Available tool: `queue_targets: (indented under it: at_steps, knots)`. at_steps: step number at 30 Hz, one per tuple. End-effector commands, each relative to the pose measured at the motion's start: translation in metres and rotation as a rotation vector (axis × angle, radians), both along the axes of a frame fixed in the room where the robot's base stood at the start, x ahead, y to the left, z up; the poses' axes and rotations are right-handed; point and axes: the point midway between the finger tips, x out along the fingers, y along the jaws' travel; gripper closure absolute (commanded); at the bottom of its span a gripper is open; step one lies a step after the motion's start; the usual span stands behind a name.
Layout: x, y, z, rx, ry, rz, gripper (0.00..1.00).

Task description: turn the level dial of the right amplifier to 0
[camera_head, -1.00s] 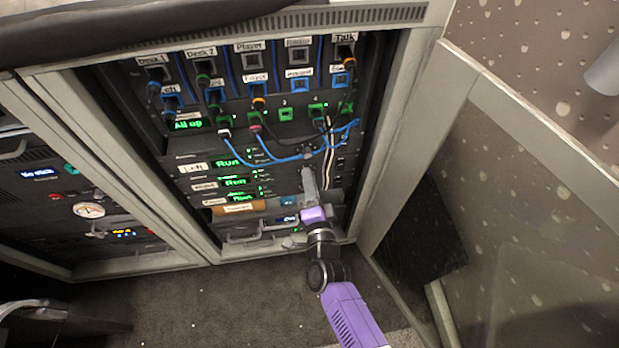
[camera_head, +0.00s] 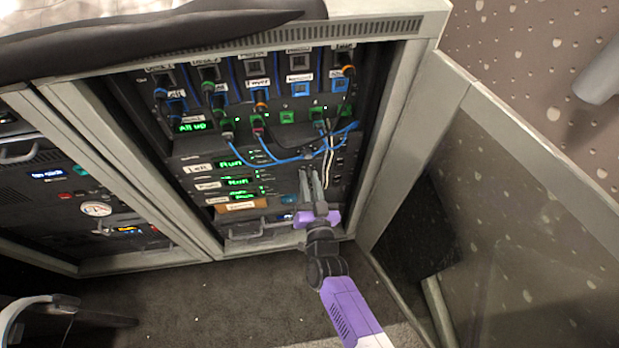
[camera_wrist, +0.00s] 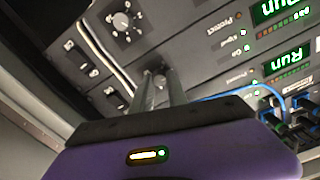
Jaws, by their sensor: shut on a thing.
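The right amplifier (camera_head: 208,184) is the middle of three stacked units in the rack, with a green display (camera_head: 238,182) that seems to read Run. In the wrist view the rack is upside down, and the upper Run display (camera_wrist: 281,9) appears to belong to it. My gripper (camera_head: 310,173) reaches the right side of the amplifier stack. In the wrist view its two fingers (camera_wrist: 158,78) are closed on a small knob, which appears to be the level dial in the right amplifier's row. The fingers hide most of it, so its setting cannot be read.
Another dial with marks around it (camera_wrist: 122,22) is close beside the fingers. An open glass door (camera_head: 520,200) stands at the right.

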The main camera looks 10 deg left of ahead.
Motion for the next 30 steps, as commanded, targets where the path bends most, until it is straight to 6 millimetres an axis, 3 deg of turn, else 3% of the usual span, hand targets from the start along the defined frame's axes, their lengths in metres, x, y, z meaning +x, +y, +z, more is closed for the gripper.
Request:
queue_targets:
  at_steps: [18,30]
  knots:
    - [-0.0014,0.0009,-0.0013,-0.559,-0.157,0.003,1.00]
    - [-0.0017,0.0008,-0.0020,-0.826,-0.233,0.003,1.00]
